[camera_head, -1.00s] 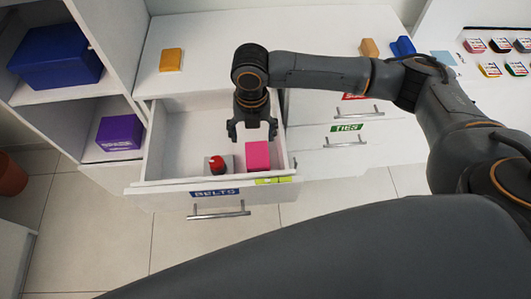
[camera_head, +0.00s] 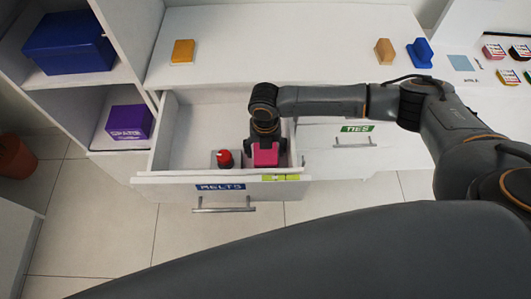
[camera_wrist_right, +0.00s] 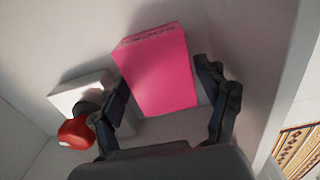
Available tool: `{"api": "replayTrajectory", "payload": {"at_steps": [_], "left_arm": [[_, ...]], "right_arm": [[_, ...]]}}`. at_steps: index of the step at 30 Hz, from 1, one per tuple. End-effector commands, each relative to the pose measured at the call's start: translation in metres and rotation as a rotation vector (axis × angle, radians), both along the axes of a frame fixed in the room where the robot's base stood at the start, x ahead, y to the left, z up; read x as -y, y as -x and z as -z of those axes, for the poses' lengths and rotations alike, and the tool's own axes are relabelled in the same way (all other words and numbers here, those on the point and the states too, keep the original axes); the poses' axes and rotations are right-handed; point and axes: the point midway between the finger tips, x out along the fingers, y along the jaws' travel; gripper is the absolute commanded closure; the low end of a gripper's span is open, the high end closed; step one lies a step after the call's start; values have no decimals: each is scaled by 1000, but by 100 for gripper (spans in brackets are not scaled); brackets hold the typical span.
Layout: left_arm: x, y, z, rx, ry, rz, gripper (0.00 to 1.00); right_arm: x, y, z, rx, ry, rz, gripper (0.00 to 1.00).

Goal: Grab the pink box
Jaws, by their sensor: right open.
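The pink box (camera_head: 265,156) stands in the front right part of the open drawer labelled BELTS. In the right wrist view the pink box (camera_wrist_right: 158,72) shows large, with dark lettering along its top edge. My right gripper (camera_head: 265,143) is lowered into the drawer over the box. Its two fingers (camera_wrist_right: 168,105) are open, one on each side of the box. I cannot tell whether either finger touches it. The gripper and wrist hide part of the box in the head view. My left gripper is not in view.
A red-topped item on a grey box (camera_head: 225,160) stands just left of the pink box, close to one finger. The drawer's front wall (camera_head: 200,177) and sides enclose the space. The drawer's left part is empty. A purple box (camera_head: 128,122) sits on the left shelf.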

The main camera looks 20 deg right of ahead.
Motion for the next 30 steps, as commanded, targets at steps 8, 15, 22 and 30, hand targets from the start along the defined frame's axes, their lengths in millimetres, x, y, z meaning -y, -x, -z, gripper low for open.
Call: {"api": "replayTrajectory", "payload": {"at_steps": [8,15,22,30], "left_arm": [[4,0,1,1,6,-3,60],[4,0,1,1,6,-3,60],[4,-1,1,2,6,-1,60],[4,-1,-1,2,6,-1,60]], "right_arm": [[1,0,14,0,1,0,25],[1,0,13,0,1,0,53],[1,0,13,1,1,0,71],[0,-1,-7,4,-1,0,71]]}}
